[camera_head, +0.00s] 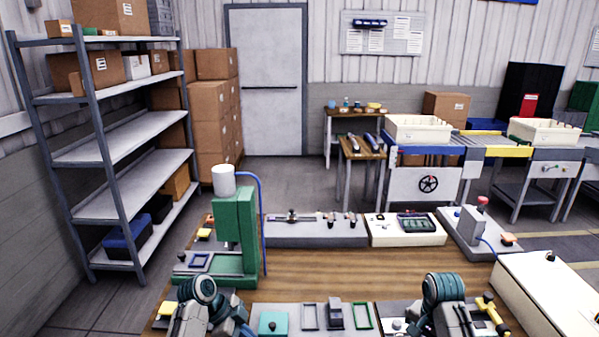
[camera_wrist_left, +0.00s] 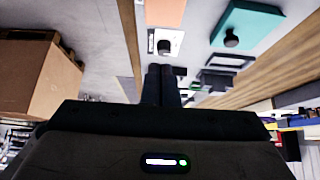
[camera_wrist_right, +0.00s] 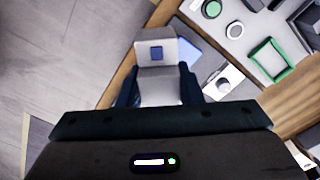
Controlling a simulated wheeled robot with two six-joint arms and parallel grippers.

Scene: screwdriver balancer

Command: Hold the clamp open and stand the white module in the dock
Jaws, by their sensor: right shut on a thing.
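The white module (camera_wrist_right: 155,52), a pale block with a blue square on its face, is held between the fingers of my right gripper (camera_wrist_right: 158,85), seen in the right wrist view. My left gripper (camera_wrist_left: 162,72) has its fingers close together, with nothing visible between them. Its tips point at a small black knob (camera_wrist_left: 164,47) on a white plate; I cannot tell whether they touch it. In the head view a dark upright fixture (camera_head: 335,313) stands between a grey frame (camera_head: 310,316) and a green frame (camera_head: 362,316) on the near panel. I cannot tell which part is the clamp or the dock.
A teal block with a black knob (camera_head: 272,324) sits on the near panel; a yellow handle (camera_head: 489,308) is at its right. A green press (camera_head: 235,235) stands at the left. The brown table (camera_head: 340,270) is clear between near and far fixtures.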

